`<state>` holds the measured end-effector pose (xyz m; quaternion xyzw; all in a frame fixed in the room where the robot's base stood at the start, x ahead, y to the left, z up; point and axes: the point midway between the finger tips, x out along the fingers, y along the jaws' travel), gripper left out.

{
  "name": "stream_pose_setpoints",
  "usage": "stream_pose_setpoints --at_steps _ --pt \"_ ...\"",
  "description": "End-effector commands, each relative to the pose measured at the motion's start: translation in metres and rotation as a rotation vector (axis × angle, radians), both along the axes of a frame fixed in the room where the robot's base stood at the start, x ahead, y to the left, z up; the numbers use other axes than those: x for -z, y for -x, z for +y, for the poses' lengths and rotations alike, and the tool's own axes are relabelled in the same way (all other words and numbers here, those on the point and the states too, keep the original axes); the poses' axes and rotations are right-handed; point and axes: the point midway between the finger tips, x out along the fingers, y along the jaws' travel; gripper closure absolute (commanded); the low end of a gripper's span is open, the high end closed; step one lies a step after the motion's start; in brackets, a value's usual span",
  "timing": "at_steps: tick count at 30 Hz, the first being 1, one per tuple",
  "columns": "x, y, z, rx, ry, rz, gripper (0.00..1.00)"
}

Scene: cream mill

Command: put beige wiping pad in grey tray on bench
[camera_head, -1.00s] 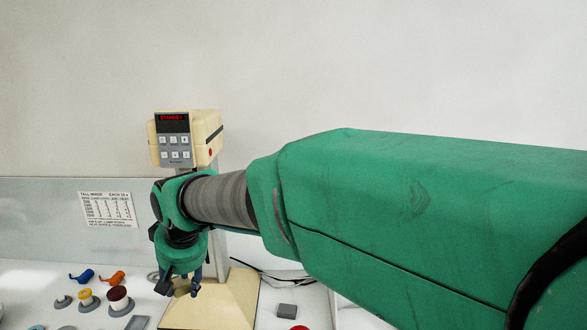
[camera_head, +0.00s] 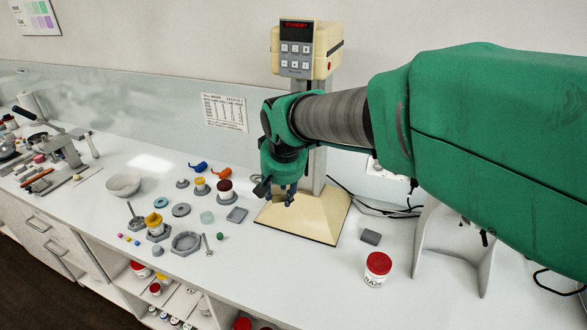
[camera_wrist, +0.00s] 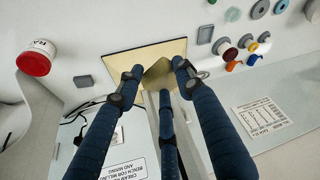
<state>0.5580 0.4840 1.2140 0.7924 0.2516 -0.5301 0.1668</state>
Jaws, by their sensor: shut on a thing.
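In the wrist view, my gripper (camera_wrist: 152,74) is shut on the beige wiping pad (camera_wrist: 158,76), which shows as a darker tan piece between the fingertips. A grey, shallow, eight-sided tray (camera_head: 173,247) lies on the bench (camera_head: 240,275), to the left of and nearer than my gripper. It looks empty.
The cream machine (camera_head: 300,62) stands behind my gripper on a cream base (camera_head: 325,225). A red-lidded jar (camera_head: 377,270) and a grey block (camera_head: 370,237) stand to the right.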

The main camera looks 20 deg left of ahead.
Motion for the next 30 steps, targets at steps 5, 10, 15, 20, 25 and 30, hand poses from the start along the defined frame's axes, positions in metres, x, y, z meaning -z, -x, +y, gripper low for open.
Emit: stream_pose_setpoints --at_steps 5,10,15,20,25,30 --pt "0.034 -0.001 0.021 0.093 0.005 0.002 0.79" --pt "0.07 0.0 0.044 0.203 0.005 0.002 0.79" --pt "0.108 0.002 0.068 0.314 0.005 0.001 0.79" --pt "0.145 0.007 0.091 0.415 0.005 0.0 0.8" --pt "0.179 0.013 0.112 0.509 0.003 -0.001 0.8" --pt "0.202 0.019 0.125 0.57 0.003 0.0 0.8"
